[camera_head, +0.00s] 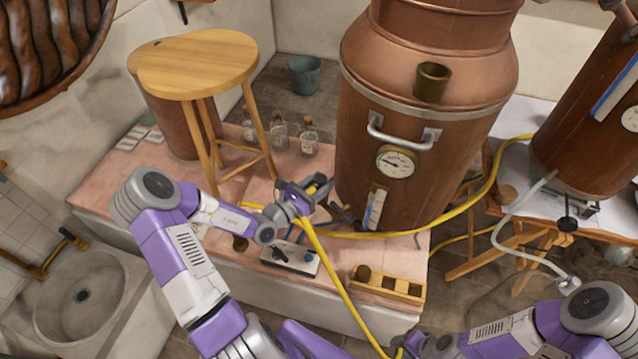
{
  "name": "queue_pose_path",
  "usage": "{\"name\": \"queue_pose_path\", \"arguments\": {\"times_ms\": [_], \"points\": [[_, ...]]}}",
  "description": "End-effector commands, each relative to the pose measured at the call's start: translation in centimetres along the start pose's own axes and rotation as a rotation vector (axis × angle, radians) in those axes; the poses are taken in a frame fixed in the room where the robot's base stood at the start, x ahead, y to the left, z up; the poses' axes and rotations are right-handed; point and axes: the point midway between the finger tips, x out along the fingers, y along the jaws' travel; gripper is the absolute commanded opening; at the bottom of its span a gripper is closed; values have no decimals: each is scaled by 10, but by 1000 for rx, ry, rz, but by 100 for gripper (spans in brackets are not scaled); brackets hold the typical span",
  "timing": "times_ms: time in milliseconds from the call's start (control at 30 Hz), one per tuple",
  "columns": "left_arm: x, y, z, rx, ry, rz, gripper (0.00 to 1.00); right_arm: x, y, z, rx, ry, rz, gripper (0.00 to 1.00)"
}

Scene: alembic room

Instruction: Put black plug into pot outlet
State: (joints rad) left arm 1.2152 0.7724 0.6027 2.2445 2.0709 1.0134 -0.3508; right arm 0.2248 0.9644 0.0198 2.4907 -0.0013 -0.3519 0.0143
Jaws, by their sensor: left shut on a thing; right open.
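My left gripper (312,194) is shut on a small dark thing, which I take to be the black plug (322,188); the fingers hide most of it. The gripper is above the pink platform, just left of the large copper pot (455,130). A dark fitting (343,214) at the pot's lower left looks like the pot outlet, a short way right of and below the gripper. I cannot tell whether plug and outlet touch. My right gripper (399,349) is at the bottom edge, open and partly cut off.
A yellow hose (345,290) runs down from near my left gripper; another stretch lies by the pot. A control box (291,258) and a wooden tray (390,283) are at the platform's front. A wooden stool (195,65) and glass bottles (279,132) stand behind.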

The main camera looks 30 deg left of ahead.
Motion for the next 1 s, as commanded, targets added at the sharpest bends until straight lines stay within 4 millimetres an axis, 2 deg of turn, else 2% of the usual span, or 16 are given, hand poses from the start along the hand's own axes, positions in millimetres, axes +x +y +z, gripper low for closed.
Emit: {"name": "queue_pose_path", "arguments": {"times_ms": [267, 300, 467, 767, 867, 1000], "points": [[0, 0, -2, 0, -1, 0, 11, 0, 0, 0, 0, 0, 0, 43], [0, 0, -2, 0, -1, 0, 48, 0, 0, 0, 0, 0, 0, 43], [0, 0, -2, 0, 0, 0, 72, 0, 0, 0, 0, 0, 0, 43], [-1, 0, -2, 0, 1, 0, 73, 0, 0, 0, 0, 0, 0, 43], [-10, 0, -2, 0, 4, 1, 73, -2, -1, 0, 0, 0, 0, 43], [-33, 1, -2, -1, 5, 3, 73, -5, -2, 0, 0, 0, 0, 43]]}}
